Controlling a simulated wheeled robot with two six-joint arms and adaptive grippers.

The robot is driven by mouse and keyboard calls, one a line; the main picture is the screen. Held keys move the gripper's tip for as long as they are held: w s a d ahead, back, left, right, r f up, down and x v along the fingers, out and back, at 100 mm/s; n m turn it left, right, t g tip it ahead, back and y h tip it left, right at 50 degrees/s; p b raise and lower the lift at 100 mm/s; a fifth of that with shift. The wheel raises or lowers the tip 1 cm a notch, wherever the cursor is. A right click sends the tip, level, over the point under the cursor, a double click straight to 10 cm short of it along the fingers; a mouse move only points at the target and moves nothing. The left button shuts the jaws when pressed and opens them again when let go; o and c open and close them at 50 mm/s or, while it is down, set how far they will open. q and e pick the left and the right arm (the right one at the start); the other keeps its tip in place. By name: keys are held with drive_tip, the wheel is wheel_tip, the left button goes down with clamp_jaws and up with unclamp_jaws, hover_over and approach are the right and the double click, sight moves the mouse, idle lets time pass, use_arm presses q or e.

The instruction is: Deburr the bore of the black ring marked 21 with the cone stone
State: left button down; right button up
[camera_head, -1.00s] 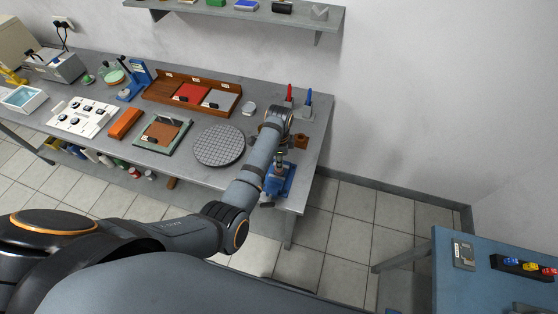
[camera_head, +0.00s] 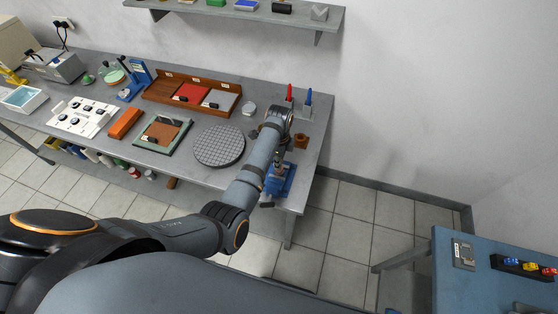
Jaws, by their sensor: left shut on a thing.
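My left arm reaches over the right end of the grey workbench. Its gripper (camera_head: 279,157) points down just above a blue vise (camera_head: 281,180) at the bench's front right. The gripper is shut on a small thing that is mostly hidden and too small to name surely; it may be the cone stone. I cannot make out the black ring marked 21 or its number; the vise jaws are partly covered by my arm and gripper. I cannot tell whether the held thing touches anything in the vise. My right gripper is not in view.
A round grey grid plate (camera_head: 219,145) lies left of my forearm. A brown block (camera_head: 301,141) stands right of the gripper, with red (camera_head: 289,93) and blue (camera_head: 308,98) upright tools behind. A wooden tray (camera_head: 187,108) is at the back. A blue table (camera_head: 455,290) stands at lower right.

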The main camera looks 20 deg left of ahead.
use_arm(q)
drive_tip(key=shift+r, duration=3.5)
drive_tip(key=shift+f, duration=0.1)
